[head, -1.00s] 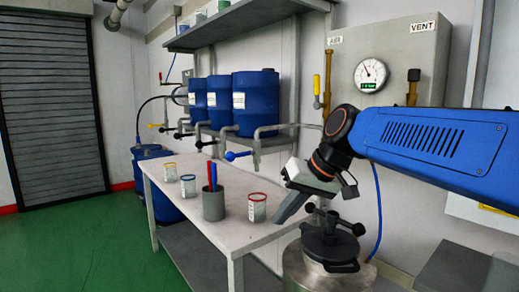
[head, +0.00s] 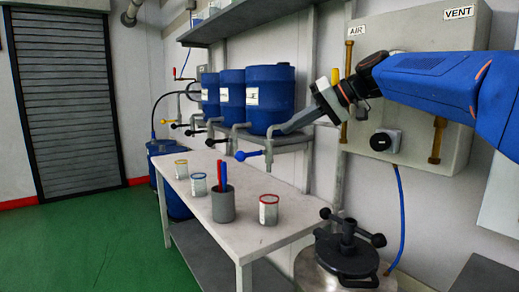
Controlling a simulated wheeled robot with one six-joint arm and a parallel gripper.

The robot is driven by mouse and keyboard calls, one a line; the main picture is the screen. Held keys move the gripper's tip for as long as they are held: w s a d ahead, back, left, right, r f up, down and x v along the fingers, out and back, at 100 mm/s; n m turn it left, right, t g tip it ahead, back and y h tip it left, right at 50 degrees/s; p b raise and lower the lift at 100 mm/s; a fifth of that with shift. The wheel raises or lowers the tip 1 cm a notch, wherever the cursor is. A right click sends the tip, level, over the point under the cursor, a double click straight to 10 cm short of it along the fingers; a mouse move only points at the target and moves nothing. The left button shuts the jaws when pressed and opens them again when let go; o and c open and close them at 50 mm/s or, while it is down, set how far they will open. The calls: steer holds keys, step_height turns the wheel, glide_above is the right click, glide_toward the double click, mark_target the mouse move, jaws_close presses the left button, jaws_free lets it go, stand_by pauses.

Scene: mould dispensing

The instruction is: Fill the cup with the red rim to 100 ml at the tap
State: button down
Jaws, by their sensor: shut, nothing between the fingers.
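The cup with the red rim (head: 268,210) stands upright on the right part of the white table (head: 262,240). Whether it holds liquid cannot be seen. A tap with a blue handle (head: 250,155) juts out above the table, up and to the left of this cup. My gripper (head: 284,129) is shut and empty. It points down and left, in front of or beside the right blue barrel, well above the red-rimmed cup and a little above and right of the blue handle. Its exact distance from the barrel and pipe is unclear.
A grey holder (head: 223,206) with a red and a blue pen stands left of the cup. Blue barrels (head: 269,95) line the wall shelf. A lidded pot (head: 345,265) stands right of the table.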

mark_target(245, 154)
stand_by(0.3)
steer(key=x, duration=1.4)
steer(key=shift+w+f, duration=0.1)
steer(key=f+h, duration=0.1)
steer(key=f+n+t+h, duration=0.1)
steer(key=f+n+h, duration=0.1)
steer(key=shift+s+a+t, duration=0.2)
steer(key=shift+s+t, duration=0.05)
steer(key=shift+t, duration=0.15)
stand_by(0.3)
stand_by(4.3)
